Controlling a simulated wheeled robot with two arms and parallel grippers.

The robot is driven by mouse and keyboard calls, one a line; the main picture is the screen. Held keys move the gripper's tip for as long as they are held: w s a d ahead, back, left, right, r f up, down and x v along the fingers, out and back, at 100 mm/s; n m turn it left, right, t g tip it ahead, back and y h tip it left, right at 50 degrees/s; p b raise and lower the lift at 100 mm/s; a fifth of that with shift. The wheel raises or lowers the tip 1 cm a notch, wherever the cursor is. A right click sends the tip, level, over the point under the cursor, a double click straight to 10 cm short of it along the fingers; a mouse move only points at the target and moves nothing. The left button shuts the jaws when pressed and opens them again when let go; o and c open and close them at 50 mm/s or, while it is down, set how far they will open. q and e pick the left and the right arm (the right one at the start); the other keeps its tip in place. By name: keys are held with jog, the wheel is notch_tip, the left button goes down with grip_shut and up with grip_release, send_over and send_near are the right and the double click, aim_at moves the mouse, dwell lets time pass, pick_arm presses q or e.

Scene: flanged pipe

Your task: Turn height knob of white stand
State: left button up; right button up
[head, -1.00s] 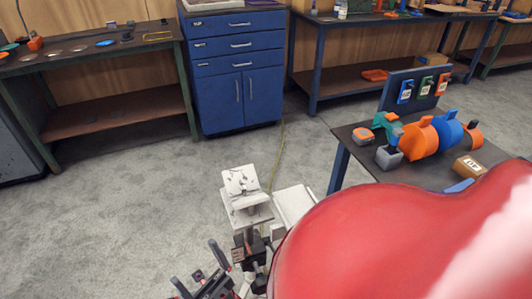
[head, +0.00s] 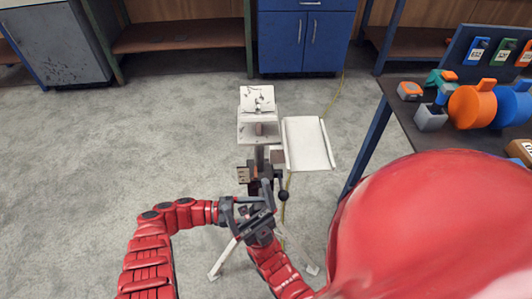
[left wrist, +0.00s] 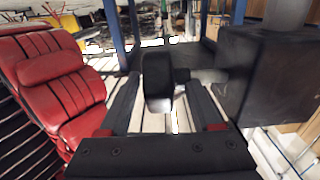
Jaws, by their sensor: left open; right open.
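The white stand (head: 258,131) is upright on the floor in the middle of the head view, with a marked top plate and splayed legs. A dark round knob (head: 284,196) shows low on its right side. In the left wrist view a black knob (left wrist: 158,82) stands between the two fingers of my left gripper (left wrist: 162,98), which is open; contact cannot be told. In the head view my left gripper (head: 236,210) and my right gripper (head: 262,208) are close together in front of the stand's column, partly overlapping. My right gripper is open, and no object shows in it.
A white tray (head: 308,144) sticks out at the stand's right. A dark table (head: 408,128) with orange and blue pipe parts stands to the right. A blue cabinet (head: 300,42) and workbenches line the back. Grey floor on the left is clear. My red body hides the lower right.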

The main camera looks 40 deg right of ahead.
pick_arm(q)
grip_shut()
jog(key=shift+r+p, duration=0.15)
jog(key=shift+p, duration=0.25)
jog(key=t+y+p, duration=0.1)
jog(key=y+p, duration=0.1)
jog(key=p, duration=0.4)
jog(key=t+y+p, duration=0.1)
jog(key=y+p, duration=0.1)
jog(key=p, duration=0.3)
jog(key=shift+s+d+r+t+y+p, duration=0.2)
jog(key=shift+t+y+p, duration=0.1)
jog(key=shift+y+p, duration=0.1)
jog(key=shift+w+f+y+p, duration=0.15)
jog(key=shift+y+p, duration=0.25)
jog(key=shift+p, duration=0.2)
jog(key=shift+f+t+p, duration=0.2)
jog(key=shift+t+p, duration=0.15)
jog(key=shift+t, duration=0.05)
jog(key=shift+y, duration=0.3)
jog(key=shift+f, duration=0.1)
